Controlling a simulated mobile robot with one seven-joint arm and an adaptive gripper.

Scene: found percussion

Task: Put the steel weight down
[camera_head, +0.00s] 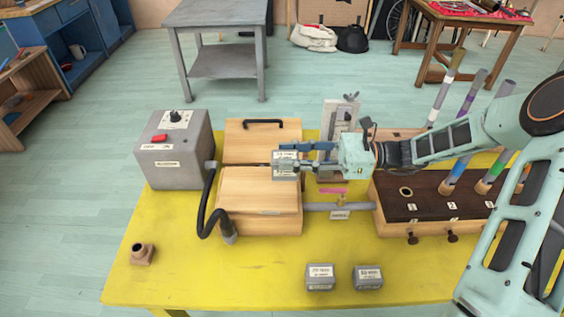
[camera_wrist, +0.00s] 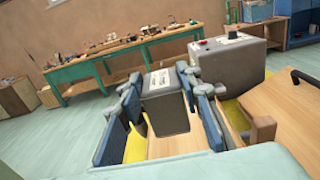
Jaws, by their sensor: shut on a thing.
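My gripper (camera_head: 300,160) is shut on a grey steel weight (camera_head: 284,166) with white labels. In the head view they appear over the wooden box (camera_head: 258,189), near the gap between its two light lids. Two other labelled grey weights, a left one (camera_head: 320,277) and a right one (camera_head: 367,278), stand at the front of the yellow table (camera_head: 270,275).
A dark-topped block (camera_head: 425,200) holding coloured tubes stands right. A small brown socket (camera_head: 142,254) sits front left. The table's front middle-left is clear.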

